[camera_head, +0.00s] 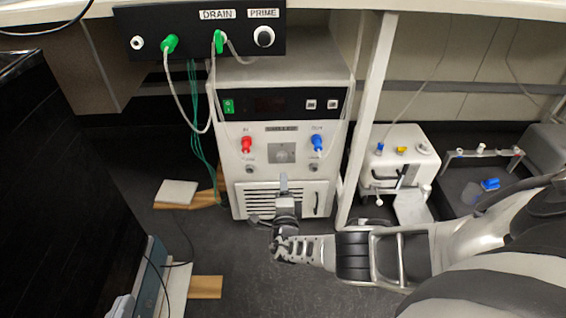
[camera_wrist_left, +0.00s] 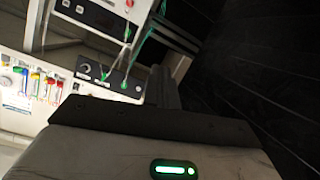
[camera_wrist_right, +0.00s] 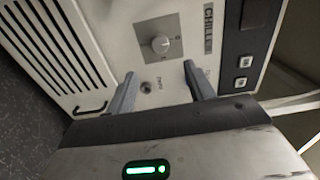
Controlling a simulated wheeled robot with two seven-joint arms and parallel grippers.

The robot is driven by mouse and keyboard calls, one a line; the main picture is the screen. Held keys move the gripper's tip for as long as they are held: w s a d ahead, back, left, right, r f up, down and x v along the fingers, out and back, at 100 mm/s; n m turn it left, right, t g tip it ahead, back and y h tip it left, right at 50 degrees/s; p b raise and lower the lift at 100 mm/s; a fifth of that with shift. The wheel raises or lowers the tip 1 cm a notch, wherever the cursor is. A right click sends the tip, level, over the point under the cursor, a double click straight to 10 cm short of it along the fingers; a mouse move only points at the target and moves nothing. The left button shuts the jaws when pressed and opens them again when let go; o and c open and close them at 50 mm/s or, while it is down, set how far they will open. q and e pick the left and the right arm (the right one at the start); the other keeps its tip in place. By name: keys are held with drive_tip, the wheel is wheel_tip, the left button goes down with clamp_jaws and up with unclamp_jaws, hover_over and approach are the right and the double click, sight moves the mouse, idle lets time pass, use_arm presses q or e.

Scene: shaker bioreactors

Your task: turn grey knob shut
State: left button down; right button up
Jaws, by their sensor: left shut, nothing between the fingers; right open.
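The grey knob (camera_head: 281,153) sits on a square grey plate on the front of the white chiller. In the right wrist view the knob (camera_wrist_right: 160,44) is round and pale, with its plate around it. My right gripper (camera_head: 284,182) is just below the knob in the head view. Its two fingers (camera_wrist_right: 160,82) are apart and empty in the right wrist view, pointing toward the panel. The knob lies beyond the fingertips, between their lines, and appears untouched. My left gripper (camera_wrist_left: 166,88) is shut and empty in the left wrist view, away from the chiller front.
Red (camera_head: 246,144) and blue (camera_head: 318,143) connectors flank the knob. A black drain and prime panel (camera_head: 200,32) with hanging tubes is above. A white post (camera_head: 369,115) stands right of the chiller. A dark cabinet (camera_head: 70,190) is at left.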

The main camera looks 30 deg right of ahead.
use_arm(q)
drive_tip(key=shift+a+f+g+y+p, duration=0.2)
drive_tip(key=shift+f+g+p, duration=0.05)
drive_tip(key=shift+f+p, duration=0.15)
drive_tip(key=shift+a+f+g+y+p, duration=0.15)
drive_tip(key=shift+f+g+y+p, duration=0.1)
drive_tip(key=shift+f+p, duration=0.1)
use_arm(e)
drive_tip(key=v, duration=0.5)
drive_tip(key=shift+d, duration=0.1)
